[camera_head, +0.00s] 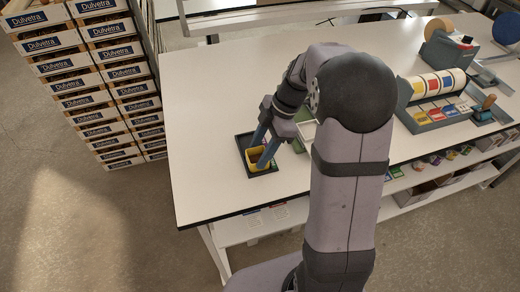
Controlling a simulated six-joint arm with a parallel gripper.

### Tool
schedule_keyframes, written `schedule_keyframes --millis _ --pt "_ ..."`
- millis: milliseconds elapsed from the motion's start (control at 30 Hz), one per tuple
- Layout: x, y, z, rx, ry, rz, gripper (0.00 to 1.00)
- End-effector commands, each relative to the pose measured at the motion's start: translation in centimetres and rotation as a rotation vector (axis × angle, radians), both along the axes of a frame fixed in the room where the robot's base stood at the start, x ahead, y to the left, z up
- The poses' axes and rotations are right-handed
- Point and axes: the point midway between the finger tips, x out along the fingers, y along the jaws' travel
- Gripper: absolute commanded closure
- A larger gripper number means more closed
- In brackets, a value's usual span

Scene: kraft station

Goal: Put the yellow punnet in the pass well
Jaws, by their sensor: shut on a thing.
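The yellow punnet (258,161) is in the dark tray-like well (243,142) near the front left of the white table. It looks upright, inside the well's rim. My gripper (258,150) reaches down from the upper right with its blue fingers and is shut on the punnet. From this view I cannot tell whether the punnet's base touches the well floor. My arm hides the table just to the right of the well.
A green-edged item (305,130) lies right of the well, partly behind my arm. A grey rack with coloured labels (435,113) and a grey bin (447,50) stand farther right. Stacked Dulvetra boxes (72,80) stand left of the table. The tabletop (205,90) behind the well is clear.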

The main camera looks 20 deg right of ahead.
Motion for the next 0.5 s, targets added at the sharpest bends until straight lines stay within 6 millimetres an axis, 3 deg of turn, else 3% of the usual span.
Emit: schedule_keyframes --millis 267,300,367,400,500 --pt "0.02 0.00 -0.08 0.000 -0.001 0.000 0.77" --pt "0.02 0.00 -0.08 0.000 0.000 0.000 0.53" --pt "0.01 0.00 -0.08 0.000 0.000 0.000 0.39" --pt "0.01 0.00 -0.08 0.000 0.000 0.000 0.34" --pt "0.01 -0.01 -0.09 0.000 0.000 0.000 0.34"
